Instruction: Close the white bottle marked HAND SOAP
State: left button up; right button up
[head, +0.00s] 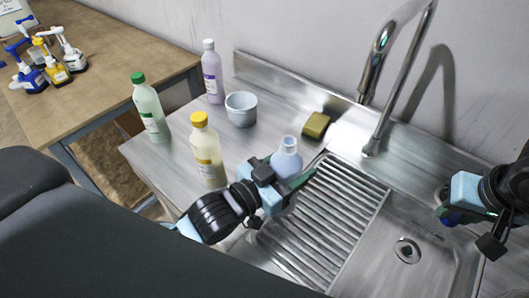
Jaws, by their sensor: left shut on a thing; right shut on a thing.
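A pale bluish-white bottle (287,161) stands by the left edge of the sink's ribbed drainer. Its neck is bare, with no cap on it. No label can be read on it from here. My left gripper (277,186) is shut on this bottle's body from the near side and hides its lower part. My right gripper (456,204) is over the right part of the sink, far from the bottle. It is shut on a small dark blue thing (451,217), perhaps a cap, mostly hidden by the gripper.
A yellow-capped bottle (207,155), green bottle (150,115), lilac bottle (212,78), pale cup (241,110) and sponge (316,125) stand on the steel counter. The tall faucet (385,45) rises behind the sink basin (385,275). Several pump bottles (58,70) stand on the wooden table.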

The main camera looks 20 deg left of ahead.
pick_arm(q)
jog(key=shift+w+d+f+m+g+h, duration=0.15)
jog(key=shift+d+m+g+h, duration=0.25)
jog(key=shift+d, duration=0.3)
jog(key=shift+d+f+m+g+h, duration=0.1)
jog(key=shift+d+m+g+h, duration=0.2)
jog(key=shift+d+h, duration=0.35)
jog(key=shift+w+d+f+m+g+h, duration=0.15)
jog(key=shift+d+m+g+h, duration=0.2)
jog(key=shift+d, duration=0.45)
jog(key=shift+r, duration=0.1)
pick_arm(e)
jog(key=shift+r, duration=0.1)
